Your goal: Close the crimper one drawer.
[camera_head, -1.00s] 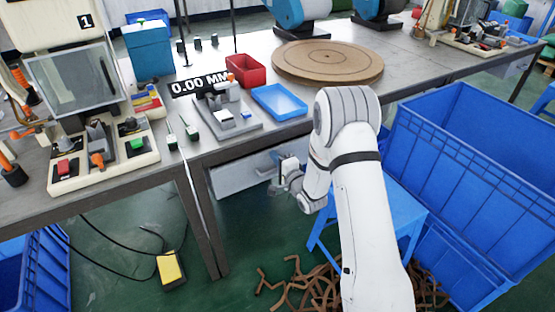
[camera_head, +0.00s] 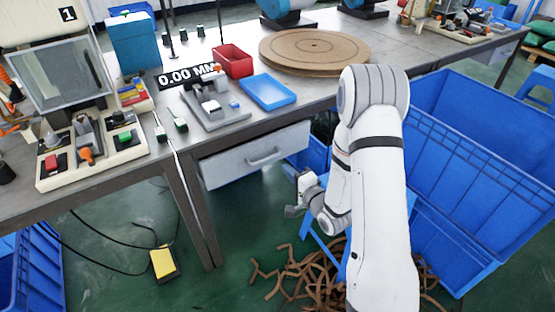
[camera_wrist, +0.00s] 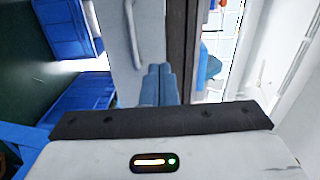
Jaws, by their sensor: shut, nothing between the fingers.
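The light grey drawer (camera_head: 225,172) hangs under the workbench, below the 0.00 MM display. Its front lies close beneath the bench edge, with no open drawer interior showing; I cannot tell whether a small gap remains. Its curved bar handle (camera_head: 265,158) is bare. In the wrist view the drawer front (camera_wrist: 118,60) and handle (camera_wrist: 133,35) show beyond the fingers. My gripper (camera_head: 292,211) is below and right of the handle, apart from it. In the wrist view my gripper (camera_wrist: 159,84) has its blue-grey fingertips together and empty.
The metal workbench (camera_head: 330,97) carries the crimper marked 1 (camera_head: 72,75), a red bin (camera_head: 233,62) and a blue tray (camera_head: 267,92). Large blue crates (camera_head: 490,150) stand at the right. Brown scraps (camera_head: 300,275) and a yellow pedal (camera_head: 163,262) lie on the floor.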

